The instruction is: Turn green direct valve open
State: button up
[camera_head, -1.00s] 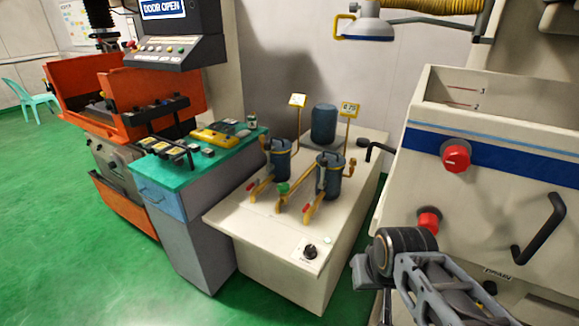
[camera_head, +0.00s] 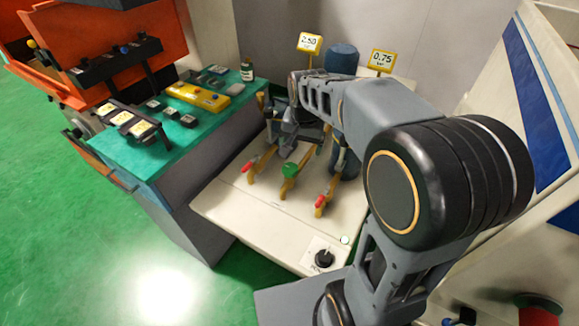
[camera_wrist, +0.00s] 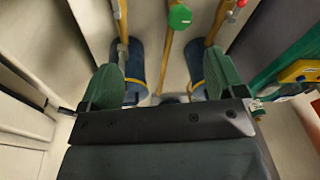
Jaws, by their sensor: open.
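The green valve (camera_head: 289,170) sits on the middle yellow pipe, between two red-handled valves, on the cream bench. It also shows as a green knob at the top of the wrist view (camera_wrist: 180,16). My gripper (camera_wrist: 163,78) is open and empty, its two green-grey fingers spread wide on either side of the middle pipe's line. The green knob lies beyond the fingertips, untouched. In the head view my gripper (camera_head: 290,138) hangs over the pipes behind the green valve, its fingers partly hidden by my arm.
Red valves (camera_head: 249,167) (camera_head: 320,201) flank the green one. Blue-grey canisters (camera_wrist: 206,65) stand close to my fingers. A black dial (camera_head: 324,259) is on the bench's front. A teal-topped cabinet (camera_head: 215,125) with a yellow device stands left.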

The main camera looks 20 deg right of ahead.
aim_at(290, 167)
jog(key=w+f+m+g, duration=0.2)
jog(key=w+f+m, duration=0.3)
jog(key=w+f, duration=0.5)
jog(key=f, duration=0.8)
jog(key=w+f, duration=0.1)
jog(key=f, duration=0.3)
jog(key=shift+f+p, duration=0.15)
jog(key=shift+p, duration=0.2)
jog(key=c, duration=0.9)
